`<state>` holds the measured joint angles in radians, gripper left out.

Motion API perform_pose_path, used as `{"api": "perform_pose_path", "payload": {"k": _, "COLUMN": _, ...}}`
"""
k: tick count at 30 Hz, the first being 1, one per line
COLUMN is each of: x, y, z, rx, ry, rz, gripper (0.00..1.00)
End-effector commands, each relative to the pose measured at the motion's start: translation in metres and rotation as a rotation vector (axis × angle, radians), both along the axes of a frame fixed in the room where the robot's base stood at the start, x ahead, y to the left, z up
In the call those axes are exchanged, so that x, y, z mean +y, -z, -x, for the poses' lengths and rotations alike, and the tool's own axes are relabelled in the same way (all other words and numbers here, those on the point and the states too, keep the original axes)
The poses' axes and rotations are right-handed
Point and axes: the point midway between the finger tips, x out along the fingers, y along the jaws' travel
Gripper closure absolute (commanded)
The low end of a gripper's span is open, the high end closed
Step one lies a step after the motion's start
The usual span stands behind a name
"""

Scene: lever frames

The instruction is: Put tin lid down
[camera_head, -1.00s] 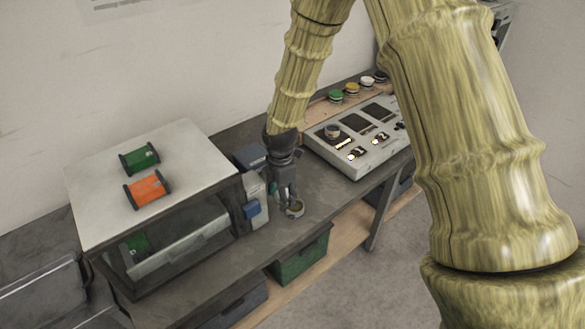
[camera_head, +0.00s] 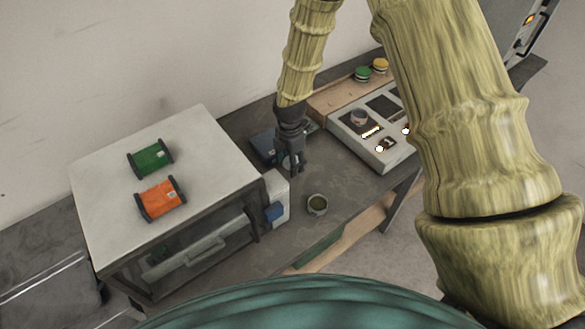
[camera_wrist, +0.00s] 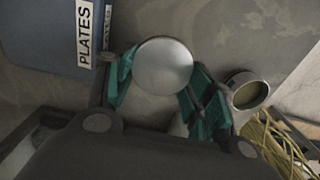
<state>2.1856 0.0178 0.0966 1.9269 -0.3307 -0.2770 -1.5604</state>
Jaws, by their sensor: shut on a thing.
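My gripper (camera_head: 292,166) is shut on a round silver tin lid (camera_wrist: 165,66), held between its teal fingers in the wrist view. The lid is hard to make out in the head view. An open round tin (camera_head: 317,204) stands upright on the grey bench, apart from my gripper and nearer the front edge. In the wrist view the tin (camera_wrist: 247,90) is just right of the fingers and shows a dull olive inside. I cannot tell how high the lid is above the bench.
A blue box marked PLATES (camera_wrist: 50,30) lies behind my gripper. A pale device with a blue part (camera_head: 277,198) stands beside the white-topped cabinet (camera_head: 205,125), which carries green and orange spools. A control panel (camera_head: 376,130) is at right. Bare bench (camera_head: 338,172) lies between.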

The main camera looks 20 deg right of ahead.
Motion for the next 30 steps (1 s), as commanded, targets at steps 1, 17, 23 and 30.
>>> {"api": "perform_pose_path", "payload": {"k": 1, "x": 0.0, "y": 0.002, "z": 0.0, "rx": 0.0, "ry": 0.0, "rz": 0.0, "gripper": 0.63}}
{"api": "perform_pose_path", "payload": {"k": 17, "x": -0.001, "y": 0.042, "z": 0.001, "rx": 0.0, "ry": 0.002, "rz": 0.0, "gripper": 0.63}}
{"api": "perform_pose_path", "payload": {"k": 23, "x": -0.001, "y": 0.048, "z": 0.0, "rx": -0.001, "ry": 0.002, "rz": 0.0, "gripper": 0.63}}
{"api": "perform_pose_path", "payload": {"k": 30, "x": -0.001, "y": 0.05, "z": 0.0, "rx": -0.001, "ry": 0.002, "rz": 0.0, "gripper": 0.63}}
